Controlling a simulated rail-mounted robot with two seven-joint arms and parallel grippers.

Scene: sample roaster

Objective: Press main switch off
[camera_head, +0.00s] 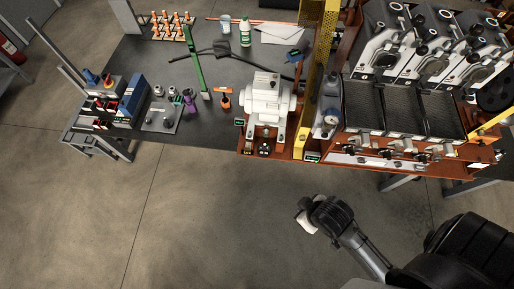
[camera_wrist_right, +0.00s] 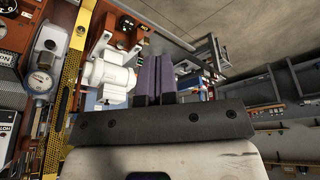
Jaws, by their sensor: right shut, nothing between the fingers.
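Two small dark controls (camera_head: 256,150) sit on the front of the red-brown base below the white machine. They are too small to tell which one is the main switch or how it is set. My right gripper (camera_head: 305,224) is over the floor in front of the roaster bench, apart from the controls. Its purple fingers (camera_wrist_right: 155,78) are together and empty in the right wrist view. The white machine (camera_head: 268,98) stands behind the controls and also shows left of the fingers in the wrist view (camera_wrist_right: 108,76). My left gripper is not in view.
The roaster with several dark trays (camera_head: 430,115) stands right of a yellow perforated post (camera_head: 318,70). A round gauge (camera_head: 330,118) is beside it. The grey table (camera_head: 130,60) at left holds bottles, tools and boxes. Open floor (camera_head: 180,220) lies in front.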

